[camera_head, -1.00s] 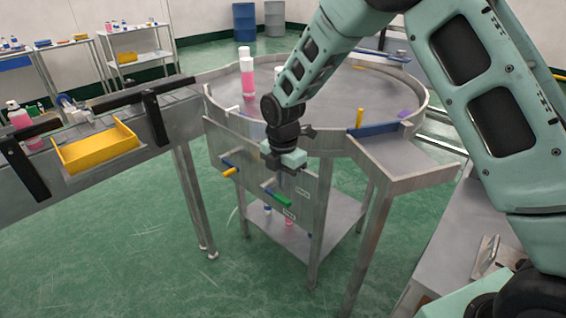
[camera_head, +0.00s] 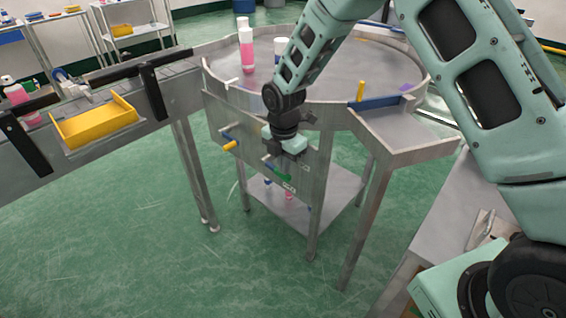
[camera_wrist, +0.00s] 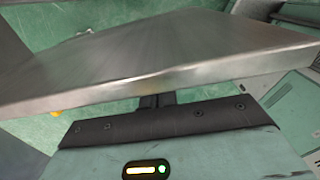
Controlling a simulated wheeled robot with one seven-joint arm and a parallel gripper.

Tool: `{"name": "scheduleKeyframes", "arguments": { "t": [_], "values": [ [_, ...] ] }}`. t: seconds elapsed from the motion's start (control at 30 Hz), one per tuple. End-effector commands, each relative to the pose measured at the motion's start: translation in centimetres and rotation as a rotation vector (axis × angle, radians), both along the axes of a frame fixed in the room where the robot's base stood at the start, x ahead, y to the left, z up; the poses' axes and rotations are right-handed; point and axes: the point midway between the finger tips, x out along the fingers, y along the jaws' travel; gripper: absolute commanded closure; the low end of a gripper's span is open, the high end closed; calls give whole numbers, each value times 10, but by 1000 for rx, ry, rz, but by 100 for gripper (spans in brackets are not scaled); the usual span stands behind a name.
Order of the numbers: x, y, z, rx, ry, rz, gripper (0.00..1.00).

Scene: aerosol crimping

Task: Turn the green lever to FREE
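The green lever (camera_head: 283,175) sticks out from the metal front panel of the round table, sloping down to the right in the head view. A small pale label is beside its end; its lettering is too small to read. My gripper (camera_head: 287,152) is just above the lever and covers part of it. I cannot tell whether they touch. In the wrist view the gripper's dark fingers (camera_wrist: 157,100) are mostly hidden by a metal plate edge, and the green lever cannot be made out. The finger opening is not clear.
A yellow-handled lever (camera_head: 231,146) sits left on the same panel (camera_head: 215,120). Pink bottles (camera_head: 246,55) stand on the round table (camera_head: 330,65). A conveyor with a yellow tray (camera_head: 95,125) is at left. A side shelf (camera_head: 400,140) juts out right of the gripper.

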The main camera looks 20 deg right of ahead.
Motion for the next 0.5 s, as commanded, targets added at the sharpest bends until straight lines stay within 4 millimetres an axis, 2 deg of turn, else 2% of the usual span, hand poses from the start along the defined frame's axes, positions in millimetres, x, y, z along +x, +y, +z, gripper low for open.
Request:
{"name": "scheduleKeyframes", "arguments": {
  "t": [0.5],
  "values": [
    [-7,-4,-33,0,4,0,100]
  ]
}}
